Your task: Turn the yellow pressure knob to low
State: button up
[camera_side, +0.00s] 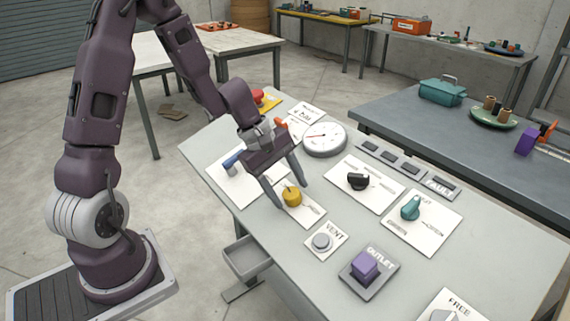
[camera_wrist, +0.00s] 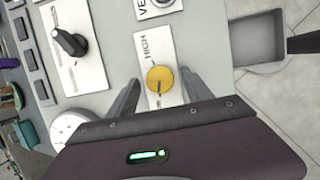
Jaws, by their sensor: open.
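The yellow pressure knob (camera_side: 291,195) sits on a white plate (camera_side: 309,211) near the panel's front edge. In the wrist view the knob (camera_wrist: 160,81) is in the centre, with a short dark pointer line running roughly up and down the picture. The word HIGH is printed on the plate (camera_wrist: 152,32) above the knob in that view; no LOW label is readable. My gripper (camera_side: 292,196) is open, with one finger on each side of the knob. In the wrist view the fingers (camera_wrist: 160,84) flank it with visible gaps, so I see no contact there.
Near the knob are a grey VENT button (camera_side: 322,242), a purple OUTLET block (camera_side: 364,265), a black knob (camera_side: 357,181), a teal knob (camera_side: 410,207), a round gauge (camera_side: 324,139) and a blue lever (camera_side: 233,160). A grey tray (camera_side: 246,257) hangs below the front edge.

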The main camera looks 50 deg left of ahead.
aim_at(283, 194)
notch_tip(283, 194, up, 9)
jog(key=shift+s+a, duration=0.3)
jog(key=s+d+r+m+y, duration=0.1)
jog(key=s+d+r+m, duration=0.65)
jog(key=s+m, duration=0.3)
jog(key=s+a+r+m+t+y, duration=0.1)
jog(key=s+m+t+y, duration=0.1)
jog(key=s+m, duration=0.5)
jog(key=s, duration=0.3)
jog(key=shift+s+a+r+y, duration=0.15)
jog(key=shift+s+a+y, duration=0.15)
jog(key=shift+s, duration=0.05)
